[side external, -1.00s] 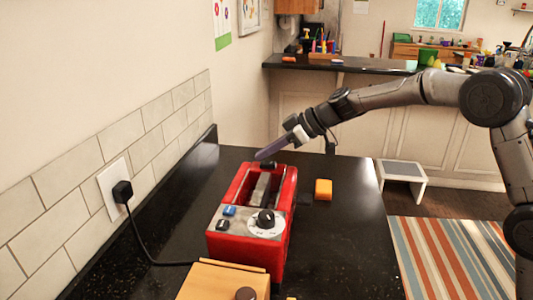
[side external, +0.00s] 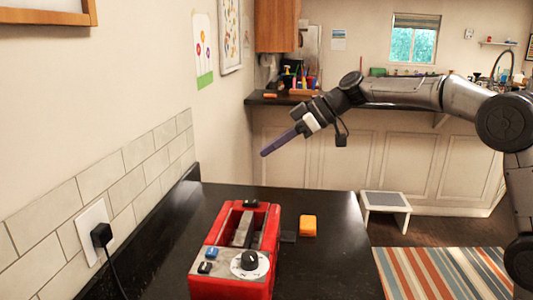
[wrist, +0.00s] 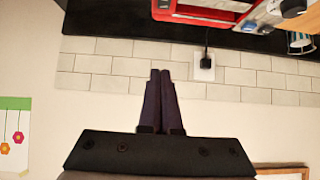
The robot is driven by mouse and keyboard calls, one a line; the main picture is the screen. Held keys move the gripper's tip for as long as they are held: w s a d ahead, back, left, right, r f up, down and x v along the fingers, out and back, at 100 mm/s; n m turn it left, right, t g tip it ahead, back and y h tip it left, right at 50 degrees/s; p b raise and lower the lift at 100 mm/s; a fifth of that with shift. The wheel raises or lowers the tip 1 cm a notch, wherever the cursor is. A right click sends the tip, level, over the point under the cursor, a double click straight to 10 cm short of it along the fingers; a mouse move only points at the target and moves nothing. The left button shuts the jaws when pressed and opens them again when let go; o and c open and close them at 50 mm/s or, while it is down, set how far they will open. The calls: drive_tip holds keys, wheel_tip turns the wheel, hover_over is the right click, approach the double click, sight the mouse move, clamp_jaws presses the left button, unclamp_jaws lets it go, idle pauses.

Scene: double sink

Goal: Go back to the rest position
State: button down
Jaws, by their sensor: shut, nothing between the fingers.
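My gripper (side external: 265,152) is shut and empty, held in the air above the far end of the black counter, pointing down and to the left. It also shows in the wrist view (wrist: 160,72) with its two dark fingers together, facing the tiled wall. The red toaster (side external: 238,258) stands on the counter below and nearer, clear of the gripper. Its top slots, blue and black buttons and round dial show in the side view. Part of the toaster (wrist: 208,10) shows at the top of the wrist view.
An orange block (side external: 308,225) lies on the black counter (side external: 330,265) right of the toaster. A plug sits in the wall outlet (side external: 92,235) at left, its cord hanging down. A white step stool (side external: 386,210) stands on the floor beyond. The air around my gripper is free.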

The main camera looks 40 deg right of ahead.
drive_tip(key=shift+a, duration=0.1)
idle(0.3)
drive_tip(key=s+a+r+h, duration=0.1)
drive_tip(key=s+r, duration=0.2)
drive_tip(key=s, duration=0.6)
drive_tip(key=s+a+r+h, duration=0.1)
drive_tip(key=s+r, duration=0.1)
drive_tip(key=s, duration=0.7)
drive_tip(key=s+d+f+m+g+h, duration=0.1)
drive_tip(key=s+d+f+m, duration=0.3)
drive_tip(key=s+f, duration=0.5)
drive_tip(key=s+d+f+m+h, duration=0.4)
drive_tip(key=s+f+m, duration=0.1)
drive_tip(key=s+f, duration=0.4)
drive_tip(key=shift+s+d+f+g, duration=0.15)
drive_tip(key=shift+s+d+g, duration=0.25)
drive_tip(key=shift+s, duration=0.8)
